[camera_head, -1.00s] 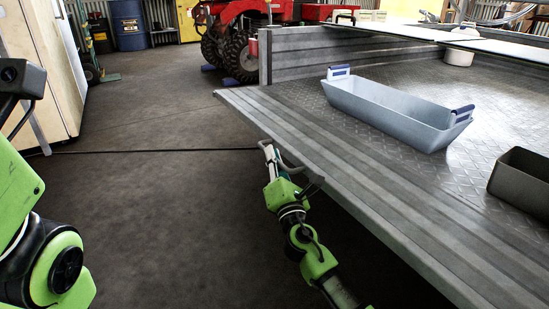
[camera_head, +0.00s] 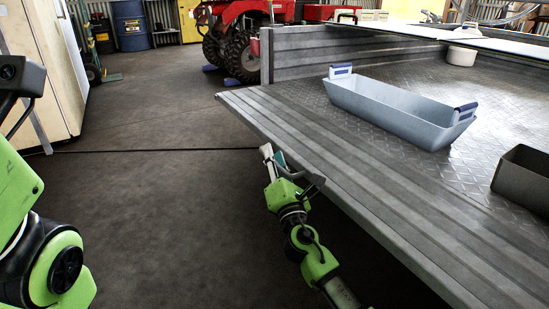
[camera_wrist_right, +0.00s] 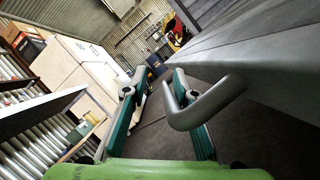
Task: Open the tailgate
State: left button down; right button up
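The tailgate (camera_head: 330,160) is a grey ribbed panel, folded down and lying roughly level with the truck bed in the head view. Its grey bent-bar handle (camera_wrist_right: 212,104) shows large in the right wrist view, beside the underside of the panel. My right gripper (camera_head: 269,158) is at the tailgate's outer edge, low beside it. In the right wrist view its two teal fingers (camera_wrist_right: 157,108) are apart, with the handle overlapping the right finger and a gap between the fingers. My left arm is at the left edge of the head view; its gripper is out of view.
A blue-grey tray (camera_head: 395,110) with two handles and a dark metal box (camera_head: 523,178) stand on the bed (camera_head: 480,185). A red quad (camera_head: 240,45) is behind. A pale cabinet (camera_head: 42,65) stands left. The floor (camera_head: 150,190) between is clear.

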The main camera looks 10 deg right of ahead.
jog(key=shift+s+f, duration=0.1)
jog(key=shift+s, duration=0.1)
jog(key=v, duration=1.1)
jog(key=shift+s, duration=0.35)
